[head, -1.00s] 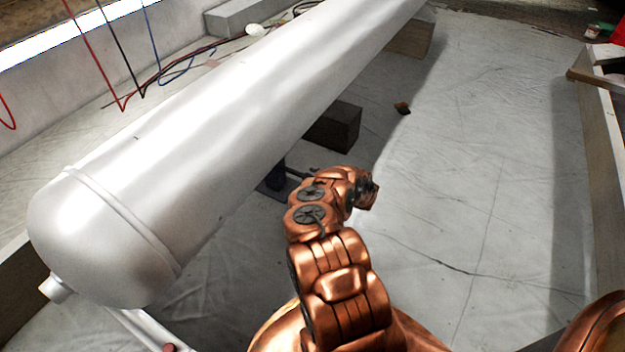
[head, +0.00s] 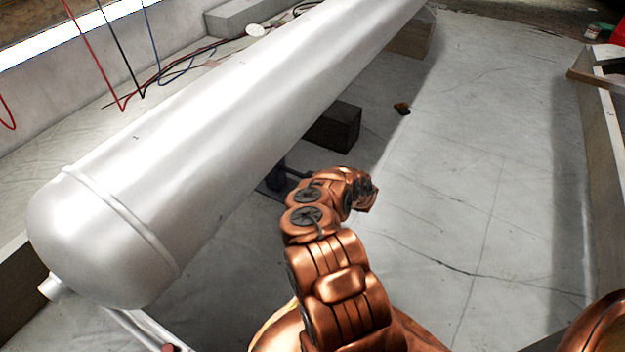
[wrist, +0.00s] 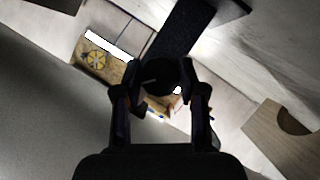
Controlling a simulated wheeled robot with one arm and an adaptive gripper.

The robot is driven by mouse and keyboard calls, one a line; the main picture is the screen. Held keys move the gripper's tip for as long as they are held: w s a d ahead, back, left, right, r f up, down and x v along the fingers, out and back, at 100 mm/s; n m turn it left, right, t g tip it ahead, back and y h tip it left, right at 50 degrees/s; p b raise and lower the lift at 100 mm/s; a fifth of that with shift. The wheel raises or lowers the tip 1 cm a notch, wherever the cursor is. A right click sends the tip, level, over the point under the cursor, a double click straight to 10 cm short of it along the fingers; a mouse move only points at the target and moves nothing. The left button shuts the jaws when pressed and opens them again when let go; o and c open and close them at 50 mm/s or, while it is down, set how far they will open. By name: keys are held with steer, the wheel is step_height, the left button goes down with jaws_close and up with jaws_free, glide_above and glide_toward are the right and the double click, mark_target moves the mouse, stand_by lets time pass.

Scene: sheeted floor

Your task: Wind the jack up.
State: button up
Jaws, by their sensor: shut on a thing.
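The jack (head: 277,180) is a small dark post under the near side of the big white cylinder (head: 215,115), partly hidden by the cylinder and by my arm. A dark bar runs from it toward my wrist. In the wrist view, my gripper (wrist: 162,98) has its two dark fingers on either side of a dark, rounded part, apparently the jack's crank handle (wrist: 160,76). The fingers are shut on it. Shadow hides the exact contact. In the head view, my copper wrist covers most of the gripper.
A dark block (head: 334,127) stands under the cylinder beyond the jack, and a wooden block (head: 409,38) supports it farther back. Open floor (head: 470,170) stretches right to a pale wooden edge (head: 603,150).

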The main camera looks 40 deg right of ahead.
steer(key=shift+d+r+m+y+p, duration=0.1)
steer(key=shift+r+m+y+p, duration=0.1)
steer(key=shift+m+y+p, duration=0.15)
steer(key=shift+d+f+m+g+y, duration=0.1)
steer(key=shift+m+g+y, duration=0.25)
steer(key=shift+m, duration=0.2)
steer(key=shift+c, duration=0.2)
steer(key=shift+o, duration=0.2)
steer(key=shift+w+f+m+g+y+b, duration=0.15)
steer(key=shift+m+g+y+b, duration=0.1)
steer(key=shift+m+y+b, duration=0.8)
steer(key=m+y+b, duration=0.1)
steer(key=m+b, duration=0.1)
steer(key=b, duration=0.2)
steer(key=shift+w+g+b, duration=0.15)
steer(key=shift+g+b, duration=0.15)
steer(key=shift+b, duration=0.1)
steer(key=m+y+b, duration=0.2)
steer(key=b, duration=0.3)
steer(key=shift+m+y+b, duration=0.35)
steer(key=shift+b, duration=0.45)
steer(key=o, duration=1)
steer(key=shift+s, duration=0.2)
